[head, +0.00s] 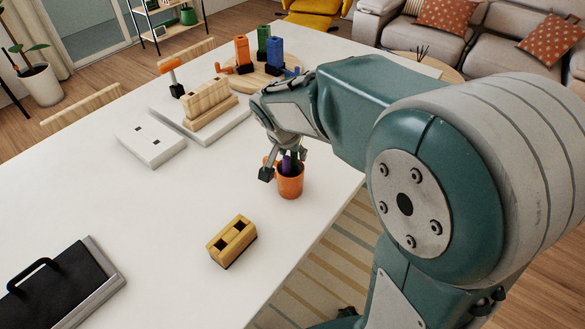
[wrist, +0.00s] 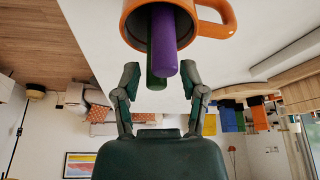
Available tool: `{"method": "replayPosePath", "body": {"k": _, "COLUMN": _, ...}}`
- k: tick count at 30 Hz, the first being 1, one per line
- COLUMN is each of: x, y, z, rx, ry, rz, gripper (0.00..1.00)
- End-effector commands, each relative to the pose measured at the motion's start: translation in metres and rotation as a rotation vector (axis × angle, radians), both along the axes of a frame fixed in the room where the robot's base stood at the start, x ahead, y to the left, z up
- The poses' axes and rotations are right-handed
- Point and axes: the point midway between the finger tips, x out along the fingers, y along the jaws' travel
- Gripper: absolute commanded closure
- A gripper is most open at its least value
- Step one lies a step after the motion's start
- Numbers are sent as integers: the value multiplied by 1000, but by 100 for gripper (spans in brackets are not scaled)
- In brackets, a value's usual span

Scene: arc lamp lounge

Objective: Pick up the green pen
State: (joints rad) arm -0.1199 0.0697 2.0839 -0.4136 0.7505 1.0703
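An orange mug (head: 290,184) stands upright near the table's right edge. In the wrist view the mug (wrist: 213,30) appears upside down at the top, with a green pen (wrist: 155,82) and a thicker-looking purple pen (wrist: 164,45) sticking out of it. The purple pen partly covers the green one. My gripper (wrist: 160,78) is open and empty, its fingers spread on either side of the pen ends, with visible gaps. In the head view my gripper (head: 283,165) is just above the mug, and its fingers hide much of the pens.
A yellow block with two holes (head: 232,241) stands left of the mug. A black case (head: 55,290) lies at lower left. A white slab (head: 150,144), a wooden slotted block (head: 208,106) and a round board (head: 250,82) with coloured holders lie farther back. The left middle of the table is clear.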

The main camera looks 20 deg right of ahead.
Motion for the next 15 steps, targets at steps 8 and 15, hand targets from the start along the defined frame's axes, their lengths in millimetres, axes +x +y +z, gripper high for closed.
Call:
{"method": "replayPosePath", "body": {"k": 8, "x": 0, "y": 0, "z": 0, "rx": -1, "ry": 1, "rz": 0, "gripper": 100}}
{"method": "replayPosePath", "body": {"k": 15, "x": 0, "y": 0, "z": 1, "rx": -1, "ry": 1, "rz": 0, "gripper": 100}}
